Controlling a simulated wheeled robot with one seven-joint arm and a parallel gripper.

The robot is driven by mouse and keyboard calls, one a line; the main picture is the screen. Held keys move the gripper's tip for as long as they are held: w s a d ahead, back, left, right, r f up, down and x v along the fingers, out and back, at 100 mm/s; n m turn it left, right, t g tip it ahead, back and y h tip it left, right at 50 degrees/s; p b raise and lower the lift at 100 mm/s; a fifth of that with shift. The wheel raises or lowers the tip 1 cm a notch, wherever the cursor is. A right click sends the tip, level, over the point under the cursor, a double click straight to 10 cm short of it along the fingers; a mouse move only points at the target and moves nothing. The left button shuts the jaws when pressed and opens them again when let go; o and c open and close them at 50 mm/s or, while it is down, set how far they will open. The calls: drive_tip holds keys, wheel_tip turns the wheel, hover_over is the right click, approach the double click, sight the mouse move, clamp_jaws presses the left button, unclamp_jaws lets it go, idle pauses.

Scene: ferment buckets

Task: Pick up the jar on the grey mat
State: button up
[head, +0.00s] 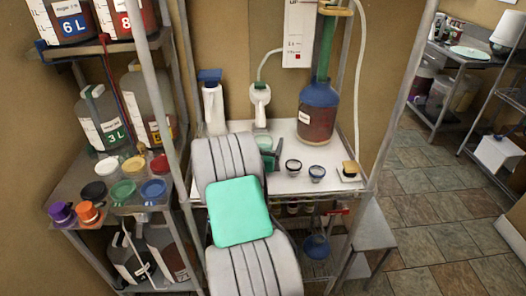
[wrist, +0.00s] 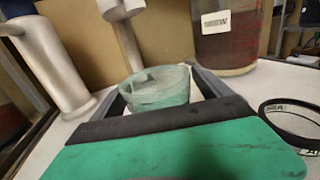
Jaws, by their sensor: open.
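A small green translucent jar (wrist: 160,88) stands upright in the wrist view, between the two dark fingers of my open gripper (wrist: 158,95). It also shows in the head view (head: 263,142) at the back of the white tabletop (head: 290,133). My gripper (head: 269,156) is low over the table beside it there, mostly hidden by my arm. I cannot tell whether the fingers touch the jar. I cannot make out a grey mat under it; the dark bar and green plate of my gripper hide the jar's lower front.
Dark-rimmed jars (head: 293,167) (head: 317,174) stand to the right; one rim (wrist: 292,125) is close to my gripper in the wrist view. A yellow-topped item (head: 350,169) sits on a pale pad.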

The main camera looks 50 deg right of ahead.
drive_tip(key=shift+c, duration=0.5)
drive_tip(key=c, duration=1.6)
clamp_jaws()
drive_tip(key=shift+r, duration=0.1)
